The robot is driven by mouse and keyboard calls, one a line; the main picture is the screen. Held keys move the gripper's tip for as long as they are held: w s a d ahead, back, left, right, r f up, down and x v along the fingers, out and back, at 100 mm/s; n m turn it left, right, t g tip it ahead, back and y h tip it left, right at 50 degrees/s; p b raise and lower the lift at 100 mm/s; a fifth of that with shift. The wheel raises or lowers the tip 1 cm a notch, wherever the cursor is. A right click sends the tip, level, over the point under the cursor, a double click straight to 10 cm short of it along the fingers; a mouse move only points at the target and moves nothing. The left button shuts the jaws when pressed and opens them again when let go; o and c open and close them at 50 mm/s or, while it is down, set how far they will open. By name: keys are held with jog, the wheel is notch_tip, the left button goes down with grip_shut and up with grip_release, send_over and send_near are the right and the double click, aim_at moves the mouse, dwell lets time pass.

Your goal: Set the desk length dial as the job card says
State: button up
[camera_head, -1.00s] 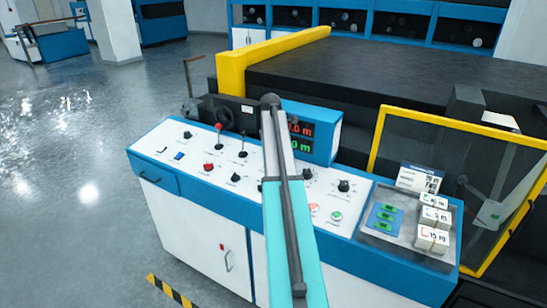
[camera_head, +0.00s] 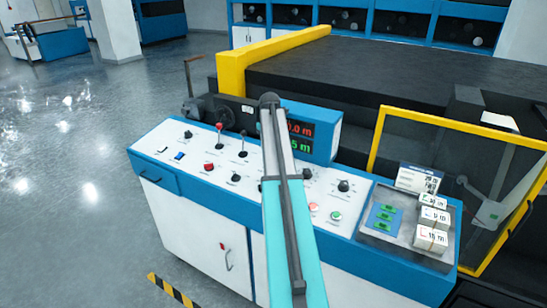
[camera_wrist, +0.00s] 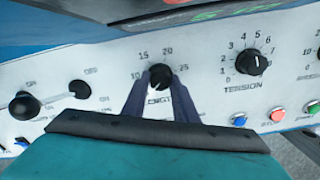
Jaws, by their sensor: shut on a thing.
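The length dial (camera_wrist: 160,71) is a black knob on the white desk panel, with 10, 15, 20 and 25 printed around it. Its name below is partly covered by my fingers. My gripper (camera_wrist: 160,86) is shut on this knob, one finger on each side. Which number the knob points at is not clear. In the head view my arm hides the dial and fingers. The job card (camera_head: 418,178) stands upright at the desk's right end, its print too small to read surely. The display (camera_head: 302,137) has a red line over a green line ending in "5 m", partly hidden.
The tension knob (camera_wrist: 252,62) is right of the dial, with coloured buttons below it. A lever with a black ball (camera_wrist: 24,105) stands to the left. A tray (camera_head: 378,238) holds green pieces and several labelled white blocks. A yellow-framed guard (camera_head: 460,118) stands behind.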

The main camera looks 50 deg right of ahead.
jog(key=shift+w+r, duration=0.1)
jog(key=shift+w, duration=0.05)
dwell(0.3)
jog(key=o, duration=1.1)
jog(key=shift+c, duration=0.2)
notch_tip(320, 180, up, 14)
jog(key=a+b, duration=0.1)
jog(key=b, duration=0.2)
jog(key=shift+s+a+f, duration=0.2)
jog(key=shift+s+a, duration=0.1)
jog(key=shift+s, duration=0.1)
